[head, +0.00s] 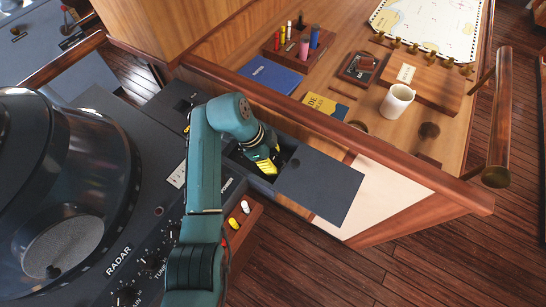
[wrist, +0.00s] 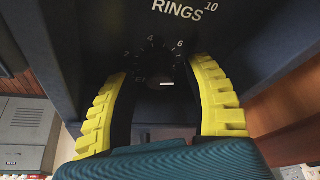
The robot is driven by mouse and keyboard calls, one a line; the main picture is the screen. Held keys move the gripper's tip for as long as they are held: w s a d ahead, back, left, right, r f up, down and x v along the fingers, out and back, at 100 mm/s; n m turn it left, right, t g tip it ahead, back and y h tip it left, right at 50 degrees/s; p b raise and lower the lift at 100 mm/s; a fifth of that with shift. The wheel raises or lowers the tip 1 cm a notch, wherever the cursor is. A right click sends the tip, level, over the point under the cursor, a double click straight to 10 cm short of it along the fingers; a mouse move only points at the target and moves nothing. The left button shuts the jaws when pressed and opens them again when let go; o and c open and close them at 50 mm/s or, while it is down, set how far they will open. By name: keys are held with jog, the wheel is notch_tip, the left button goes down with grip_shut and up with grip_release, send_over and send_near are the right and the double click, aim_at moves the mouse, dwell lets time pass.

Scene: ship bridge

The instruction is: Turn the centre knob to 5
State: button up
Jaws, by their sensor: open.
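A small dark knob (wrist: 166,82) with a short white mark sits on a dark panel in the wrist view. A dial scale around it shows 2, 4 and 6, with "RINGS" and a 10 printed beyond it. The setting is too dark and small to read surely. My gripper (wrist: 161,70) is open, its two yellow fingers on either side of the knob; I cannot tell whether they touch it. In the head view my gripper (head: 266,166) reaches down into a dark recess (head: 293,143) in the console, where the knob is hidden.
A flat dark lid (head: 320,186) lies beside the recess at right. The radar console (head: 110,205) with more knobs stands at left. Yellow and white pegs (head: 239,214) sit below the recess. The wooden chart table (head: 350,105) behind holds a mug (head: 396,102), notebooks and pens.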

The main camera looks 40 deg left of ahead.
jog(key=shift+c, duration=0.4)
grip_shut()
jog(key=shift+n, duration=0.4)
jog(key=n+y, duration=0.1)
jog(key=n, duration=0.1)
jog(key=n+t+y, duration=0.1)
jog(key=n, duration=0.2)
jog(key=shift+f, duration=0.1)
jog(key=n+y, duration=0.1)
jog(key=n, duration=0.2)
jog(key=n+y, duration=0.1)
jog(key=n, duration=0.1)
jog(key=shift+n+t, duration=0.4)
